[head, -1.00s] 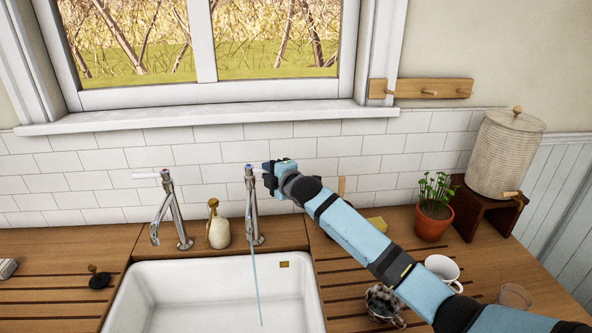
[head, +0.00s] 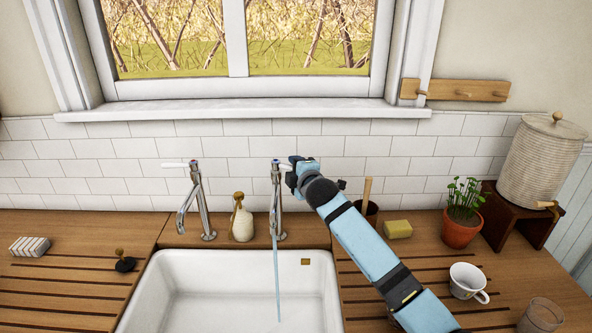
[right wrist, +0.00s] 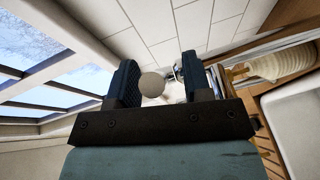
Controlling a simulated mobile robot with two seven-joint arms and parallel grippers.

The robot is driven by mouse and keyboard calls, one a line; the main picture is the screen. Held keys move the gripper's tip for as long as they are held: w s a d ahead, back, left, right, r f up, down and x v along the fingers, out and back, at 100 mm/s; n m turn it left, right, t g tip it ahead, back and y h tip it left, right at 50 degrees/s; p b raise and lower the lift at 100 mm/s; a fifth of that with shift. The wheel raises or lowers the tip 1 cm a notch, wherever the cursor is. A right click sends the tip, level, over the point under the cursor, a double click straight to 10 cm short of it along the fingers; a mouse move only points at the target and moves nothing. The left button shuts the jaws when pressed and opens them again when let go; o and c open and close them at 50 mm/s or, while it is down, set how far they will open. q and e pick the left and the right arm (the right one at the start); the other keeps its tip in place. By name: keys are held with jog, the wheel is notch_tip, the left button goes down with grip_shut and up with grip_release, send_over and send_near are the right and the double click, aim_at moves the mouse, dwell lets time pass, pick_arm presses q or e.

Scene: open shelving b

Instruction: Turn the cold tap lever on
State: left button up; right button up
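Two chrome taps stand behind the white sink. The right-hand tap (head: 276,205) has a thin stream of water (head: 277,280) running from it into the sink. Its lever top (head: 276,162) is partly hidden by my right gripper (head: 293,175), which is right beside it. The left-hand tap (head: 197,200) has a white lever (head: 174,165) with a red mark and no water running. In the right wrist view my right gripper's fingers (right wrist: 160,85) are apart, with a pale round end (right wrist: 152,84) showing between them. I cannot tell whether they touch it. My left gripper is out of view.
The sink (head: 225,290) is empty apart from the stream. A soap bottle (head: 242,222) stands between the taps. At right are a yellow sponge (head: 397,229), a potted plant (head: 462,225), a white cup (head: 467,281), a glass (head: 541,315) and a ceramic dispenser (head: 541,160).

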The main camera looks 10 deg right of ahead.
jog(key=shift+s, duration=0.15)
jog(key=b+v, duration=0.1)
jog(key=v, duration=1.2)
jog(key=shift+s+b, duration=0.3)
